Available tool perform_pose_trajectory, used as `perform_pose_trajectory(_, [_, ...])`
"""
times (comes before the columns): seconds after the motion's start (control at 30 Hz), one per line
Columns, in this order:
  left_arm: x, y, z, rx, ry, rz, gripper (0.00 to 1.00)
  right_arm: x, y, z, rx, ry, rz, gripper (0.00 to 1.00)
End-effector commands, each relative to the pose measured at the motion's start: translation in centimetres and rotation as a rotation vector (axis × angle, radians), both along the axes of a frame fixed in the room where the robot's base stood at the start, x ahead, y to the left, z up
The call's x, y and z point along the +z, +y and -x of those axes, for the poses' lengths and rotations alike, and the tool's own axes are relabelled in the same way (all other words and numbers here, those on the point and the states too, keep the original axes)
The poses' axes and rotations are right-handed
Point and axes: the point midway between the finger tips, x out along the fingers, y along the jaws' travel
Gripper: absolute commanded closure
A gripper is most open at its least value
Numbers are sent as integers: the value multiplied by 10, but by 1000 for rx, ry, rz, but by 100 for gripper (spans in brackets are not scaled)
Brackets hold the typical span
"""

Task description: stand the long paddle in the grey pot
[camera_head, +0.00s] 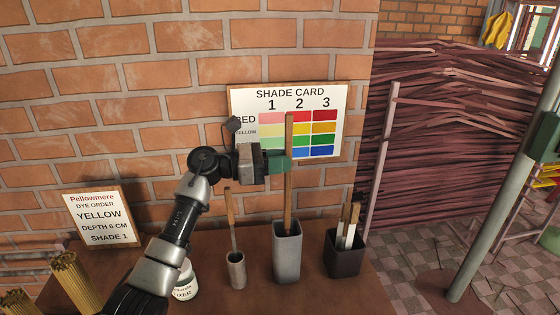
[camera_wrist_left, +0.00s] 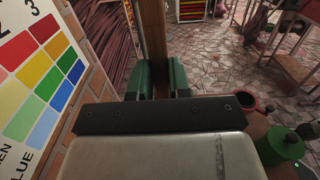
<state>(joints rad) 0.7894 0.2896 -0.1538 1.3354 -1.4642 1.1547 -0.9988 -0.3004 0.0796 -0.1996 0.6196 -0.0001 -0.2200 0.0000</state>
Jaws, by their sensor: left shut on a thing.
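The long paddle (camera_head: 289,195) is a narrow brown wooden strip, upright in front of the shade card. My left gripper (camera_head: 279,164) is shut on it at its upper part; in the left wrist view the paddle (camera_wrist_left: 153,35) stands between the two green fingers (camera_wrist_left: 160,80). The paddle's lower end meets the mouth of the tall square grey pot (camera_head: 287,260) and appears to be inside it. The pot's walls hide the bottom end, so I cannot tell whether it touches the floor of the pot. My right gripper is not in view.
A small grey cup (camera_head: 236,270) with a thin stick stands left of the pot. A dark square pot (camera_head: 343,259) with several short paddles stands right. The shade card (camera_head: 240,105) is against the brick wall behind. An order sign (camera_head: 98,216) and stick bundles (camera_head: 76,281) are at left.

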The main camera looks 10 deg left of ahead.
Motion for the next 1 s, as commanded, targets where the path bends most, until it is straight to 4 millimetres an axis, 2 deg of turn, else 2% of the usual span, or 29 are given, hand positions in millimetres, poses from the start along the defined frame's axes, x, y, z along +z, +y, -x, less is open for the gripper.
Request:
perform_pose_trajectory(0.03, [1,0,0,0,-1,1,100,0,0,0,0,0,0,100])
perform_pose_trajectory(0.07, [1,0,0,0,-1,1,77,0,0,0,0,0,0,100])
perform_pose_trajectory(0.23, [0,0,0,0,0,0,52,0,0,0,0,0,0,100])
perform_pose_trajectory(0.57, [-1,4,1,1,0,-1,52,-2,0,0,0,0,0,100])
perform_pose_trajectory(0.67, [-3,15,5,3,0,-3,52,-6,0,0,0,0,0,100])
perform_pose_trajectory(1.0, [-4,76,31,3,0,-4,52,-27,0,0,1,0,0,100])
